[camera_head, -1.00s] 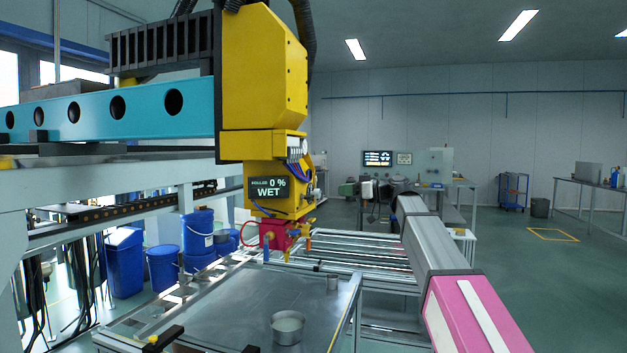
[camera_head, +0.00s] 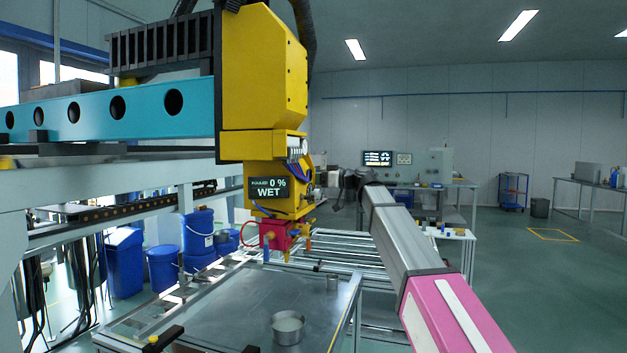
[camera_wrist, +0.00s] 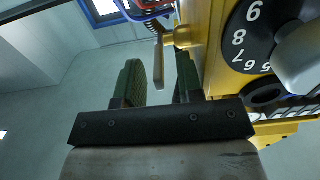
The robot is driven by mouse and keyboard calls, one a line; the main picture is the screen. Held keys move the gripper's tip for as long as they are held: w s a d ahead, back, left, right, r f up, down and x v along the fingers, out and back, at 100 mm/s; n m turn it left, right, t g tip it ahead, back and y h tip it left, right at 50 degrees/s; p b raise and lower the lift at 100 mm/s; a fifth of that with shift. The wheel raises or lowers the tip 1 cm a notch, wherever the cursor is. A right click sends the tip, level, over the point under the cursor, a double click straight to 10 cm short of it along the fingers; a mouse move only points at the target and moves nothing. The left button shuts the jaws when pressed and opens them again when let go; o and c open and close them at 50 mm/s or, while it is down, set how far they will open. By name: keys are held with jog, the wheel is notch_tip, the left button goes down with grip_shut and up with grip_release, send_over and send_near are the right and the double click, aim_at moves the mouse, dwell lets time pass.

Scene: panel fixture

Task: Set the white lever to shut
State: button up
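The lever (camera_wrist: 159,62) is a pale, slim bar in the wrist view. It joins a brass-coloured pivot (camera_wrist: 183,37) on the side of the yellow machine head (camera_wrist: 212,45). My gripper (camera_wrist: 160,62) is open, with one green finger on each side of the lever in the picture. Gaps show between the lever and both fingers, and I cannot tell how deep the lever sits between them. In the head view my gripper (camera_head: 345,180) is small and dark, just right of the yellow machine head (camera_head: 265,75). The lever cannot be made out there.
A black numbered dial (camera_wrist: 248,40) with a grey knob (camera_wrist: 303,58) sits close to the right of my fingers. A display (camera_head: 267,187) reads 0 % WET. A metal pot (camera_head: 288,327) stands on the table (camera_head: 235,300) below. Open floor lies to the right.

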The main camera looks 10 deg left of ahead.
jog(key=shift+a, duration=0.2)
grip_shut()
jog(key=shift+f+y, duration=0.5)
jog(key=shift+y, duration=0.3)
jog(key=shift+a+f+y, duration=0.1)
jog(key=shift+f+y, duration=0.2)
jog(key=shift+y, duration=0.45)
jog(key=shift+a+f+y, duration=0.1)
jog(key=shift+f+y, duration=0.15)
jog(key=shift+y, duration=0.5)
grip_release()
